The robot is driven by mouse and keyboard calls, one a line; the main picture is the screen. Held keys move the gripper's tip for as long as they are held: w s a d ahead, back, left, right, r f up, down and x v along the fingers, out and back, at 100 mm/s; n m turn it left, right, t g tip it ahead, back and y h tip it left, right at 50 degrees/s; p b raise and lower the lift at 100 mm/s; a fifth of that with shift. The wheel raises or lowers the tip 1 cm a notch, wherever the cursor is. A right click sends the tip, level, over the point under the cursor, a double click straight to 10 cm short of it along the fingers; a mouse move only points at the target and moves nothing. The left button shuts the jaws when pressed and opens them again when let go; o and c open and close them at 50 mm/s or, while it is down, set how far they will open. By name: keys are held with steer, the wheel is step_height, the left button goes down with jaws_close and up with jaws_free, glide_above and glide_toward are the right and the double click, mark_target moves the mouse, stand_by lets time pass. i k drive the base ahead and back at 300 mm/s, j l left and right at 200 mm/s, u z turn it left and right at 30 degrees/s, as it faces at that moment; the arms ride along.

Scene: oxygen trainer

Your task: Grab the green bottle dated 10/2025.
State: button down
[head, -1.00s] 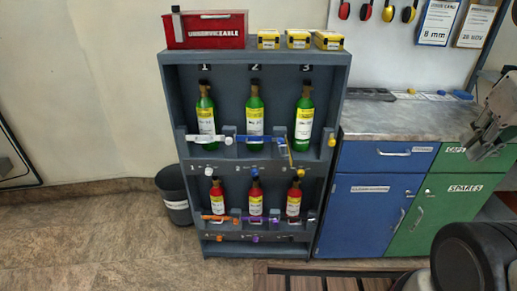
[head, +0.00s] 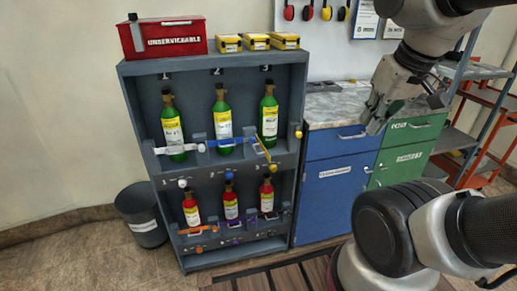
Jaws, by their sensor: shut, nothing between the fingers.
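Three green bottles stand upright on the upper shelf of the grey rack (head: 142,140): a left one (head: 171,125), a middle one (head: 222,117) and a right one (head: 268,114). Each has a yellow and white label, and the dates are too small to read. A white latch bar (head: 174,150) crosses the left bottle and a blue one (head: 226,142) the middle bottle. A yellow bar (head: 262,148) slants below the right bottle, apparently swung aside. My gripper (head: 374,122) is shut and empty, in front of the counter, right of the rack.
Several red bottles (head: 231,206) stand on the lower shelf behind bars. A red box (head: 163,38) and yellow cases (head: 257,42) sit on top. Blue (head: 333,190) and green cabinets (head: 402,158) adjoin on the right.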

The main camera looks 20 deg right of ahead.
mark_target(268, 106)
steer(key=i+j, duration=0.3)
steer(key=j, duration=0.15)
steer(key=i+j, duration=0.3)
steer(key=j, duration=0.15)
steer(key=l+z, duration=0.05)
